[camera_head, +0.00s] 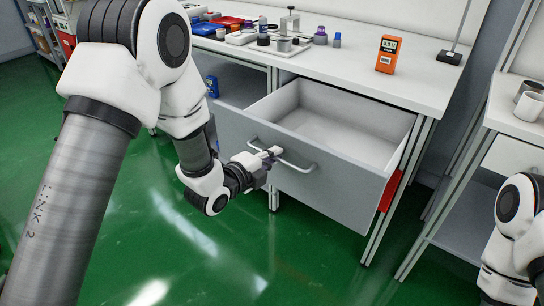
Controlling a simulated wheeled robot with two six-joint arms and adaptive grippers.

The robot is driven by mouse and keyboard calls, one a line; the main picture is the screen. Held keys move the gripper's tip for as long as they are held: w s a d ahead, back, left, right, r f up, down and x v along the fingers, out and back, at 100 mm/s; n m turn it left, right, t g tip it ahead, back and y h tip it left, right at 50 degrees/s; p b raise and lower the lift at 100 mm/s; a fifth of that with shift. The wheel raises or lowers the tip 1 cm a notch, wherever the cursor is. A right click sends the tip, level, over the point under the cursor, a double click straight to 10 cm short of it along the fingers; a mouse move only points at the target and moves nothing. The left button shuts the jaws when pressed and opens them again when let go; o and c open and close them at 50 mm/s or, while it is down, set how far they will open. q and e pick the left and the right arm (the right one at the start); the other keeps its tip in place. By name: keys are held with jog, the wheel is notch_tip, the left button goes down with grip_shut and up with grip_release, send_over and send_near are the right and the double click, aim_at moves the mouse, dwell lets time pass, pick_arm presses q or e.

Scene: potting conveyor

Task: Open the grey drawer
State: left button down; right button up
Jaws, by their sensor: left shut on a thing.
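The grey drawer (340,193) is pulled well out from under the white workbench, and its pale inside shows empty where I can see it. A light bar handle (299,167) runs across its front. My left gripper (270,154) is shut on this handle near its middle; the fingertips are small in the picture. My right arm shows only in part at the lower right edge, and its gripper is out of view.
The white workbench (357,77) carries an orange device (388,54), a stand (450,57) and several small bottles and trays. A second bench (508,116) with cups stands at the right. The green floor (300,265) before the drawer is clear.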

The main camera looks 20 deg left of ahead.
pick_arm(q)
jog(key=c, duration=1.2)
grip_release()
jog(key=v, duration=0.7)
jog(key=shift+s, duration=0.2)
